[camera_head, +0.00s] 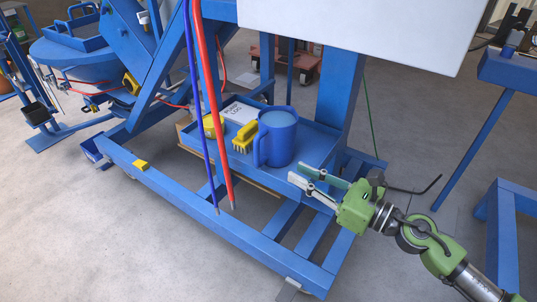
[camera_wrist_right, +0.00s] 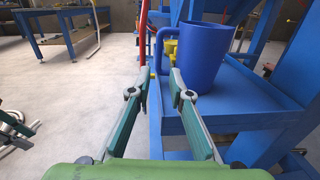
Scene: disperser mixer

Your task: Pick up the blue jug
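The blue jug (camera_head: 277,138) stands upright on the blue tray shelf (camera_head: 312,146) of the machine frame, its handle on the left in the head view. In the right wrist view the jug (camera_wrist_right: 196,55) is ahead and right of centre, its handle turned left. My right gripper (camera_head: 302,178) is open and empty, just to the right of and nearer than the jug. In the right wrist view its fingers (camera_wrist_right: 160,95) are spread apart, with the jug beyond them and not touching.
Yellow brushes (camera_head: 245,136) and a white-labelled log book (camera_head: 240,112) lie left of the jug on the shelf. A red hose (camera_head: 214,110) and a blue hose (camera_head: 196,110) hang in front. A blue post (camera_head: 337,95) stands right behind the jug.

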